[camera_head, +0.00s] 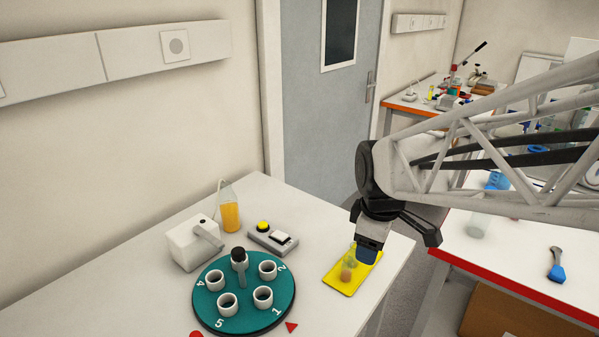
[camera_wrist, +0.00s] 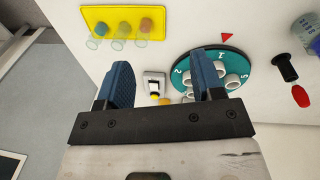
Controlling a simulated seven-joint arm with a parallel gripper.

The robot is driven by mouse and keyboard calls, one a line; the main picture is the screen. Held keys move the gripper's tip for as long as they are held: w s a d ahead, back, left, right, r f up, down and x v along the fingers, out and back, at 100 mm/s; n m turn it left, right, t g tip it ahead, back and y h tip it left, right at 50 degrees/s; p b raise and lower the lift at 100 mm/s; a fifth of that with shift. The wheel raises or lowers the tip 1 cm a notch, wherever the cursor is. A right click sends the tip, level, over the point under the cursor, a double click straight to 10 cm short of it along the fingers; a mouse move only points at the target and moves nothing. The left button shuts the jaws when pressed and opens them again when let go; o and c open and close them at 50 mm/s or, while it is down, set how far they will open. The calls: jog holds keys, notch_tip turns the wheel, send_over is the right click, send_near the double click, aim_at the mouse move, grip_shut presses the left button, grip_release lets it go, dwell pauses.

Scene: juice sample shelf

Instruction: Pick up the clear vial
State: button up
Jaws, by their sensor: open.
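A yellow tray (camera_head: 337,284) lies near the right edge of the white table and also shows at the upper left in the wrist view (camera_wrist: 90,13). I cannot tell for sure which is the clear one. My gripper (camera_head: 368,250) is above the tray's far side, partly hiding it. Its blue fingers (camera_wrist: 165,66) are apart with nothing between them.
A teal numbered turntable (camera_head: 200,305) with several white cup holders stands left of the tray. Behind it are a white device (camera_head: 190,247), an orange-filled bottle (camera_head: 230,216) and a button box (camera_head: 272,239). A red-edged bench (camera_head: 520,287) stands to the right across a gap.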

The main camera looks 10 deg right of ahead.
aim_at(355, 245)
jog(key=w+f+n, duration=0.3)
jog(key=w+n, duration=0.1)
jog(key=w+d+f+n+g, duration=0.1)
jog(key=w+f+n, duration=0.1)
jog(key=w+n, duration=0.2)
jog(key=w+d+f+n, duration=0.1)
jog(key=w+f+n, duration=0.2)
jog(key=w+n, duration=0.1)
jog(key=shift+w+f+n, duration=0.3)
jog(key=shift+w+n, duration=0.05)
jog(key=shift+n, duration=0.05)
jog(key=shift+f, duration=0.1)
jog(key=shift+a+f, duration=0.1)
jog(key=shift+f, duration=1.1)
jog(key=shift+f, duration=0.1)
jog(key=shift+w+a+f, duration=0.1)
jog(key=shift+f, duration=2.4)
jog(key=c, duration=1)
